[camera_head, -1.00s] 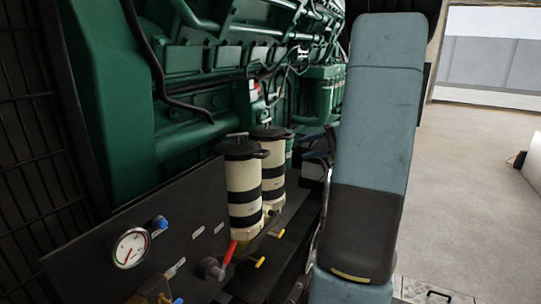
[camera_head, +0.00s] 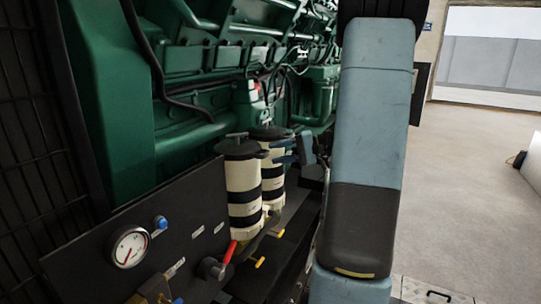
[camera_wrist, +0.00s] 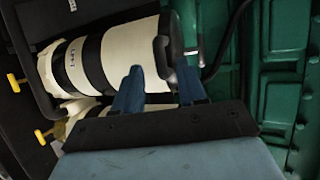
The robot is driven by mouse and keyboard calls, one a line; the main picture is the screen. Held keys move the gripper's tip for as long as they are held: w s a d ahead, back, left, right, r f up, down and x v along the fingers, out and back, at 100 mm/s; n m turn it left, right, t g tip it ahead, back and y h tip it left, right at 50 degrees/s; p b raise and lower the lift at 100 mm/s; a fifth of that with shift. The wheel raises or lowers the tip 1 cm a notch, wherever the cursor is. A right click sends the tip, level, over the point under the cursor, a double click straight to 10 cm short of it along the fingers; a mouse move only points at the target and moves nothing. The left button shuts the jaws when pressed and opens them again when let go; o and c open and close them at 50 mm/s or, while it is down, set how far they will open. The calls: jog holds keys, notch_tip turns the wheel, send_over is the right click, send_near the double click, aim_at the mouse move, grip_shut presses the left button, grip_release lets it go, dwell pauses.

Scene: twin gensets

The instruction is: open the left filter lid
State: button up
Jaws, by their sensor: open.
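The left filter (camera_head: 243,190) is a cream canister with black bands and a black lid (camera_head: 239,149), which looks shut. In the wrist view its body (camera_wrist: 80,55) carries the label "LEFT", and the lid's black handle tab (camera_wrist: 161,58) juts out just ahead of my fingertips. The right filter (camera_head: 271,172) stands behind it, with a similar black lid. My gripper (camera_head: 273,152) is open and empty, its blue fingers pointing at the left lid's right side. In the wrist view my gripper (camera_wrist: 160,74) has its two fingers apart, roughly on either side of the tab. Contact cannot be told.
A black panel with a pressure gauge (camera_head: 130,247) and a red valve handle (camera_head: 229,253) stands in front and to the left. The green engine (camera_head: 200,90) fills the space behind the filters. Open floor (camera_head: 470,190) lies to the right.

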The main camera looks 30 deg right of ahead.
jog(key=shift+x, duration=1.35)
jog(key=c, duration=0.7)
grip_shut()
jog(key=shift+s+a+f, duration=0.1)
